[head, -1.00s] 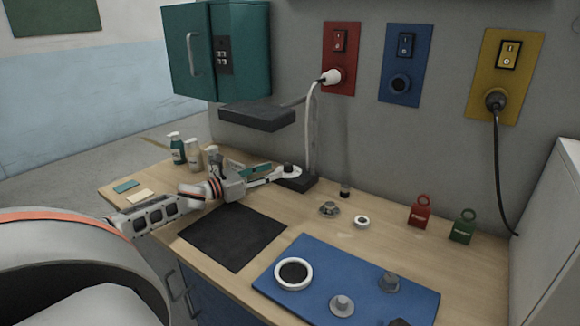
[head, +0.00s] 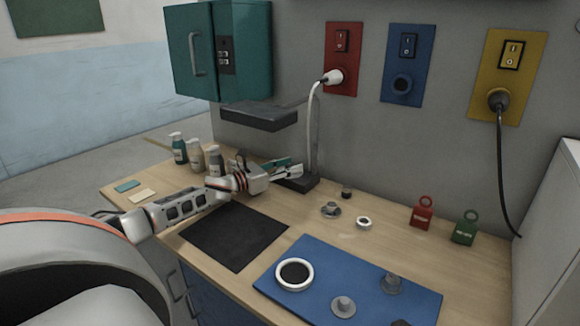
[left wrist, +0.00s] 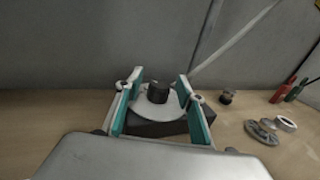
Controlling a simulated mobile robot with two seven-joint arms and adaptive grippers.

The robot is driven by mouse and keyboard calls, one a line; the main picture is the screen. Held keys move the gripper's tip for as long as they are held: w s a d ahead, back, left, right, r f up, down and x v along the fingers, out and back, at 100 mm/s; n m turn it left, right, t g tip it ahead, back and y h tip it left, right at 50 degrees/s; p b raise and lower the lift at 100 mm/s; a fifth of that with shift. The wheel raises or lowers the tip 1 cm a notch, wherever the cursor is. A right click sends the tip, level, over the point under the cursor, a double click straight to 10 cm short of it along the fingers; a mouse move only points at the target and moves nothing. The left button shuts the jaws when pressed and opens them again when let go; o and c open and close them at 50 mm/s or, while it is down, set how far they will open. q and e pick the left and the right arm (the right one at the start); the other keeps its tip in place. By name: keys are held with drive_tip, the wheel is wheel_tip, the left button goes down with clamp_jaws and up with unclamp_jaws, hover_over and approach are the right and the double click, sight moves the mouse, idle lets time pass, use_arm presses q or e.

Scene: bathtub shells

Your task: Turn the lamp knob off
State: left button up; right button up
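The lamp has a dark flat head (head: 259,116), a thin post (head: 314,140) and a black base (head: 312,183) on the wooden table. The lamp knob (left wrist: 158,91), a short dark cylinder on a pale round disc, shows in the left wrist view. In the head view, my gripper hides it. My left gripper (head: 290,169) is at the lamp base. Its two teal-padded fingers are spread on either side of the knob in the left wrist view (left wrist: 160,88), with a visible gap on each side. I do not see my right gripper.
Several bottles (head: 196,156) stand behind my left arm, below the teal cabinet (head: 220,50). A black mat (head: 235,236) lies in front. Small round parts (head: 330,209) and a blue mat (head: 330,272) are to the right. A white plug (head: 332,77) sits in the red wall panel.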

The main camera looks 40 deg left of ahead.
use_arm(q)
drive_tip(key=shift+w, duration=0.2)
drive_tip(key=shift+c, duration=0.3)
clamp_jaws()
drive_tip(key=shift+d+r+y+p, duration=0.2)
drive_tip(key=shift+y+p, duration=0.1)
drive_tip(key=shift+p, duration=0.05)
drive_tip(key=shift+r+n+y+p, duration=0.1)
drive_tip(key=shift+n+y+p, duration=0.7)
drive_tip(key=shift+a+n+y+p, duration=0.1)
drive_tip(key=shift+n+y+p, duration=0.6)
drive_tip(key=shift+y, duration=0.7)
drive_tip(key=shift+f, duration=0.2)
